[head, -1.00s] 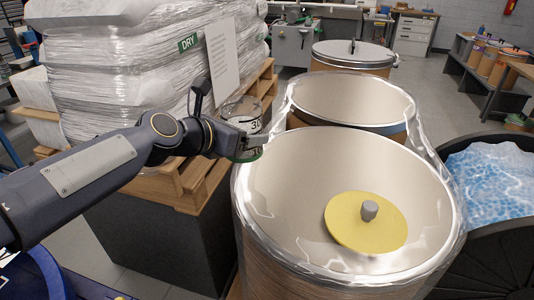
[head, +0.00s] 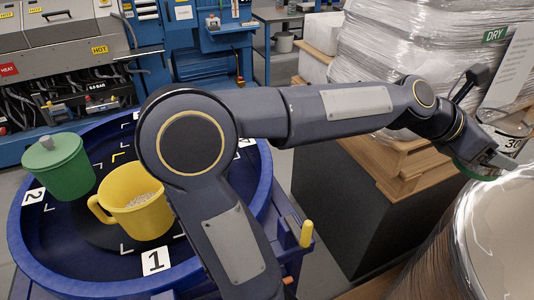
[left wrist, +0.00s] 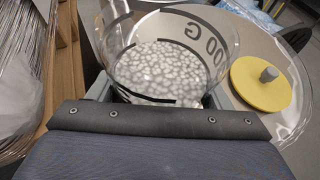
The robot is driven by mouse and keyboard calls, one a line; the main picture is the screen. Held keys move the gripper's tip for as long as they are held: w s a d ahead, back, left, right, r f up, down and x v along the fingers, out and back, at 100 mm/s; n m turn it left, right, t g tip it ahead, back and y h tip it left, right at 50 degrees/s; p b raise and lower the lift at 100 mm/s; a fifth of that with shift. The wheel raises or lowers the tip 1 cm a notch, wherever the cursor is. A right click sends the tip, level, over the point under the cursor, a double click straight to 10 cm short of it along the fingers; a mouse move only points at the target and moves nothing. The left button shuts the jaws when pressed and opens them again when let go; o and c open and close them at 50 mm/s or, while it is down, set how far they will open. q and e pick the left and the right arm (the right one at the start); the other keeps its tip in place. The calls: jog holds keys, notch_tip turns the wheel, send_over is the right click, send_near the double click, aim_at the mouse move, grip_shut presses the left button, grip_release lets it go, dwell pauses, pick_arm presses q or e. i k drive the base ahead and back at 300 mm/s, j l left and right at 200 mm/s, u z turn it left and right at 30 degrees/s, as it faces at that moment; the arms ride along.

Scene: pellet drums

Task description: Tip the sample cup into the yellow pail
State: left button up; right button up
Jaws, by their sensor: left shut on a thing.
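The sample cup (head: 508,130) is clear with dark markings. In the left wrist view the cup (left wrist: 172,65) holds pale pellets. The yellow pail (head: 140,207) stands open on a blue round turntable (head: 50,275) at the left of the head view, with pale pellets inside. It is well away from the cup. My right gripper is not in view.
A green lidded pail (head: 62,170) stands on the turntable, left of the yellow pail. My left arm crosses in front of the turntable's right side. Wrapped sacks (head: 400,45) stand on a pallet at the back right.

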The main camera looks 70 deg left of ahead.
aim_at(136, 201)
jog(key=k+j+u, duration=0.25)
jog(key=k, duration=0.2)
jog(key=k+j+u, duration=0.3)
jog(key=k, duration=0.15)
jog(key=l, duration=0.1)
